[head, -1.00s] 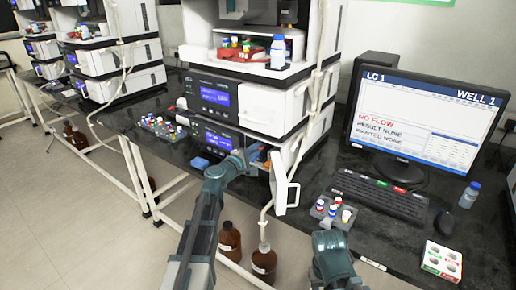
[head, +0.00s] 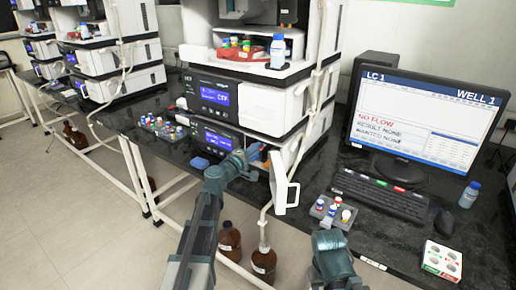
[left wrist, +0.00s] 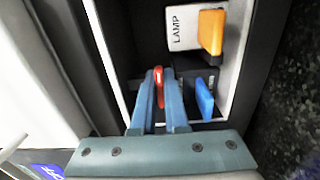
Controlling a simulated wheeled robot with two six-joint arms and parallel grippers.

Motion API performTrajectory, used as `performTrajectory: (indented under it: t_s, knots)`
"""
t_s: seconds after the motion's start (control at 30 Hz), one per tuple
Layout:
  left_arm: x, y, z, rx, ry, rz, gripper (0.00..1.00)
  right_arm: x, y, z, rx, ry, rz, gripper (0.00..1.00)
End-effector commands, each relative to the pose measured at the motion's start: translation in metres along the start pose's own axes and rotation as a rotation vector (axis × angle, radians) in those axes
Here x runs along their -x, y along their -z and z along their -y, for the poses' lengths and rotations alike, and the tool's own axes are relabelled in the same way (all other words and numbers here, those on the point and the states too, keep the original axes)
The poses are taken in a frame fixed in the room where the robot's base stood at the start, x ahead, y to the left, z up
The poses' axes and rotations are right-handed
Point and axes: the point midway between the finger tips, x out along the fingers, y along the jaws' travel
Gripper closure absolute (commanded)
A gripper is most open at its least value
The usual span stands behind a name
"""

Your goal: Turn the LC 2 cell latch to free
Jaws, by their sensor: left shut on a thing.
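An open bay in the lower white instrument module (head: 222,137) is in front of my left arm, its white door (head: 284,180) swung out. My left gripper (head: 262,155) reaches into this bay. In the left wrist view its two blue-grey fingers (left wrist: 160,92) are shut on a red lever (left wrist: 159,86), of which the upper part shows. A blue lever (left wrist: 205,98) is just to the right of the fingers. An orange lever (left wrist: 211,31) sits above, beside the word LAMP. No cell label can be read.
The open door with its handle stands close right of my left gripper. A vial rack (head: 333,212), keyboard (head: 382,194) and monitor (head: 425,125) are on the black bench to the right. Brown bottles (head: 229,240) stand below the bench edge.

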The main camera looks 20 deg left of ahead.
Motion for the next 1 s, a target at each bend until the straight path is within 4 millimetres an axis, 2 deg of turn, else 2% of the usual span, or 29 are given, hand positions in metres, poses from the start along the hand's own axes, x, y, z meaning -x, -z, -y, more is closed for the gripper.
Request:
performTrajectory:
  t_s: [0.03,0.07,0.2,0.67,0.77,1.0]
  knots:
    - [0.0010,-0.0014,0.0008,-0.005,0.002,0.003,1.00,-0.0004,0.0000,0.0000,0.000,0.000,0.000,0.59]
    - [0.0011,-0.0014,0.0008,-0.004,0.002,0.003,0.83,-0.0004,0.0000,0.0000,0.000,0.000,0.000,0.59]
    - [0.0009,-0.0012,0.0008,-0.004,0.002,0.002,0.59,-0.0004,0.0000,0.0000,0.000,0.000,0.000,0.59]
    - [0.0006,-0.0008,0.0010,0.018,0.003,0.002,0.59,-0.0004,0.0000,0.0000,0.000,0.000,0.000,0.59]
    - [0.0005,-0.0008,0.0006,0.079,0.003,0.002,0.59,0.0000,0.0000,0.0000,0.000,0.000,0.000,0.59]
    - [0.0004,-0.0011,-0.0008,0.350,0.003,0.003,0.59,0.0014,-0.0001,-0.0001,0.000,0.000,0.000,0.59]
